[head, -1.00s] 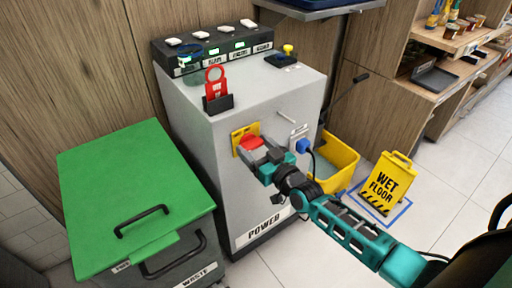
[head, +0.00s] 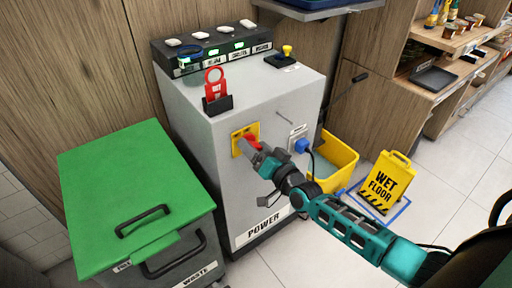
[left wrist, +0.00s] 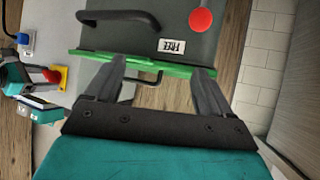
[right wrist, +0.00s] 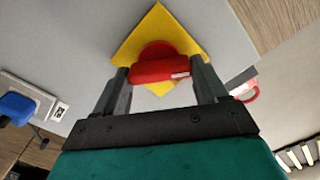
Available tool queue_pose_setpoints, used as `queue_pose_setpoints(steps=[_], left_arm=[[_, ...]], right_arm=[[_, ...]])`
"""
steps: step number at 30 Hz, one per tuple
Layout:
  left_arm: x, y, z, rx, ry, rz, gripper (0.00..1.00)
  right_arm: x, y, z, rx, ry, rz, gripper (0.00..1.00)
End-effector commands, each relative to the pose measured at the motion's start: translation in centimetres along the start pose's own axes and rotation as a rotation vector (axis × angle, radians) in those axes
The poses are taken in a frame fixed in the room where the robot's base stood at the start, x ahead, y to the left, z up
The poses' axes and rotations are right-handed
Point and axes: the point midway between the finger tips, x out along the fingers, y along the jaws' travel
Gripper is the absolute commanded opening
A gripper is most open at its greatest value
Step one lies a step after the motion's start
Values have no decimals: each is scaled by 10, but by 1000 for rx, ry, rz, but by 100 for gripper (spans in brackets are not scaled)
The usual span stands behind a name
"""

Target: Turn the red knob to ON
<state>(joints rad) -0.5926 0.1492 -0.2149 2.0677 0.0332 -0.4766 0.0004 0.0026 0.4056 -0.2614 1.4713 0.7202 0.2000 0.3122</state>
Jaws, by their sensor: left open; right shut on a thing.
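The red knob (head: 254,141) sits on a yellow plate (head: 237,143) on the front of the grey machine (head: 215,165). My right gripper (head: 257,150) is shut on the knob. In the right wrist view the knob's red bar (right wrist: 160,69) lies between the two fingertips, slightly tilted against the diamond-set yellow plate (right wrist: 155,22). No ON mark is readable; the gripper hides part of the plate in the head view. My left gripper (left wrist: 160,68) is open and empty, by the bin's green lid edge in the left wrist view; the head view does not show it.
The green-lidded waste bin (head: 135,190) stands left of the machine. A blue plug (head: 302,146) with a cable is just right of the knob. A yellow bucket (head: 338,160) and wet floor sign (head: 386,180) stand at the right. A red tag (head: 215,85) stands on top.

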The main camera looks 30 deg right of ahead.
Motion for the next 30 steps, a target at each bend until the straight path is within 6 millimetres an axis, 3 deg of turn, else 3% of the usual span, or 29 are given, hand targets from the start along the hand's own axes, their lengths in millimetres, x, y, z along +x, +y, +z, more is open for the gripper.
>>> queue_pose_setpoints(steps=[18,30], left_arm=[[6,-1,9,4,-1,0,82],[10,-1,16,4,-1,0,82]], right_arm=[[2,1,-2,580,7,-6,42],[2,2,-2,859,6,-7,42]])
